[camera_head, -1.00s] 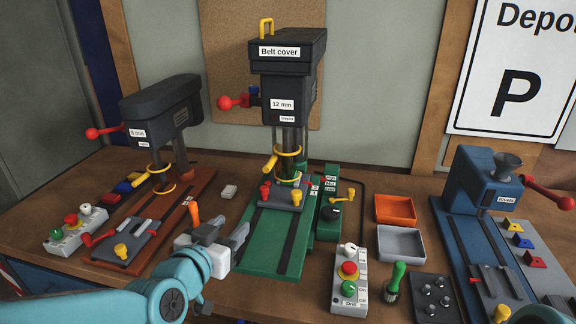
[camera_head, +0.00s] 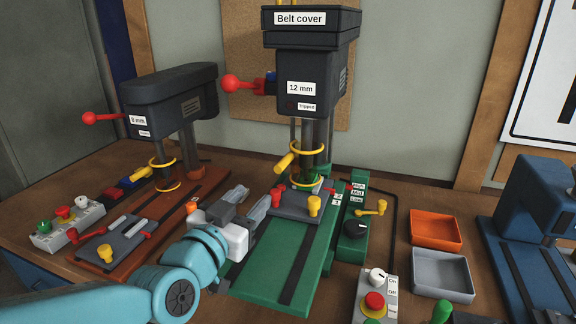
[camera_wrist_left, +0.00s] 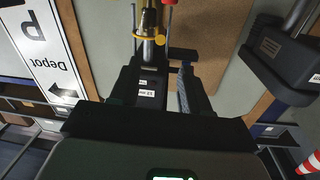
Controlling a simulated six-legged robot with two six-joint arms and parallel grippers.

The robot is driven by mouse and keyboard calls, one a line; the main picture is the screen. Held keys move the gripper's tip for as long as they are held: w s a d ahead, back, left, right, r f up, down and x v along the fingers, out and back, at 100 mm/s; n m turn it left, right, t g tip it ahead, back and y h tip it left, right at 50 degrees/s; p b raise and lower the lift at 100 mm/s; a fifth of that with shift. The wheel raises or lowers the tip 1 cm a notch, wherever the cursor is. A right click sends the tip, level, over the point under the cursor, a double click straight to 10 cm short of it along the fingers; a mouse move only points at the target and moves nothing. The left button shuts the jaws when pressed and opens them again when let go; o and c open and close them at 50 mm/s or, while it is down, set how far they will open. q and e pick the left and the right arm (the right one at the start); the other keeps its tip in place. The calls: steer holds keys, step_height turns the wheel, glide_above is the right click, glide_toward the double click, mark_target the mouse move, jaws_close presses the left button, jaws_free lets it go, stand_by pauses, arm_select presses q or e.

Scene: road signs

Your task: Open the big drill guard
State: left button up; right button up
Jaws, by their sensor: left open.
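The big drill (camera_head: 315,85), labelled 12 mm, stands on a green base (camera_head: 265,270). Its guard shows as yellow rings (camera_head: 308,149) around the spindle, with a thick yellow handle (camera_head: 284,162) sticking out at the left. My left gripper (camera_head: 257,200) is open and empty, in front of and below the handle, left of the grey vise. It is apart from the guard. In the left wrist view, its open fingers (camera_wrist_left: 158,88) point toward the drill, and the yellow handle (camera_wrist_left: 160,40) shows beyond them. My right gripper is not in view.
The smaller drill (camera_head: 172,100) stands at the left on a brown base. A grey vise (camera_head: 300,200) sits under the big drill. Orange (camera_head: 437,228) and grey trays, a button box (camera_head: 376,300) and a blue machine (camera_head: 535,200) are to the right.

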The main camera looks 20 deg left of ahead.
mark_target(283, 160)
arm_select(q)
steer(key=w+p, duration=0.1)
steer(key=w, duration=0.4)
steer(key=w+d+p, duration=0.1)
steer(key=w, duration=0.4)
steer(key=w+p, duration=0.1)
steer(key=w, duration=0.4)
steer(key=shift+w+d+p, duration=0.1)
steer(key=shift+d+p, duration=0.25)
steer(key=shift+d, duration=0.05)
